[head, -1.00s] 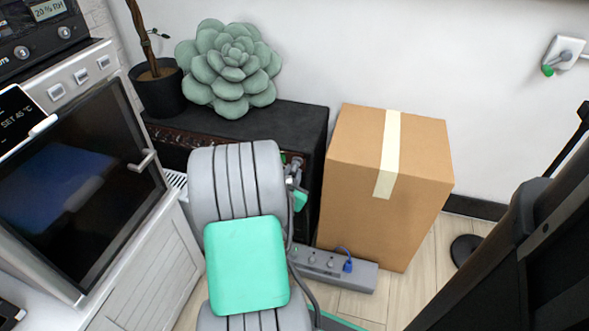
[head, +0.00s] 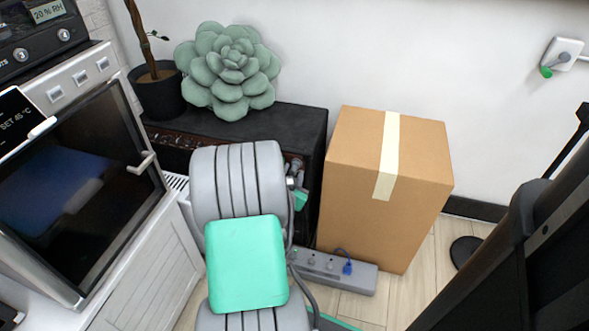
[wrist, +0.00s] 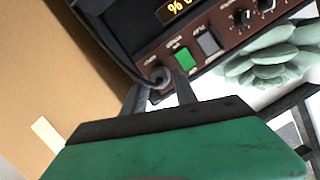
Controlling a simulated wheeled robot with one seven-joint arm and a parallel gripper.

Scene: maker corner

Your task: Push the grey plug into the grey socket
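The grey plug (wrist: 160,77) shows end-on in the wrist view, with a dark cable curving up and left from it. My gripper (wrist: 160,83) has one finger on each side of it, and the plug fills the gap between the fingertips. The plug is in front of the brown panel of the black amplifier (wrist: 207,62), left of a green switch. The grey socket is not clearly visible; the plug seems to cover that spot, and I cannot tell how deep it sits. In the head view my gripper (head: 294,178) is by the amplifier's right end, mostly hidden by my arm.
A cardboard box (head: 420,190) stands close to the right of the amplifier. A grey power strip (head: 318,266) with a blue plug lies on the floor before it. A succulent (head: 230,70) and a potted plant (head: 158,92) sit on the amplifier. An oven-like cabinet (head: 75,190) stands left.

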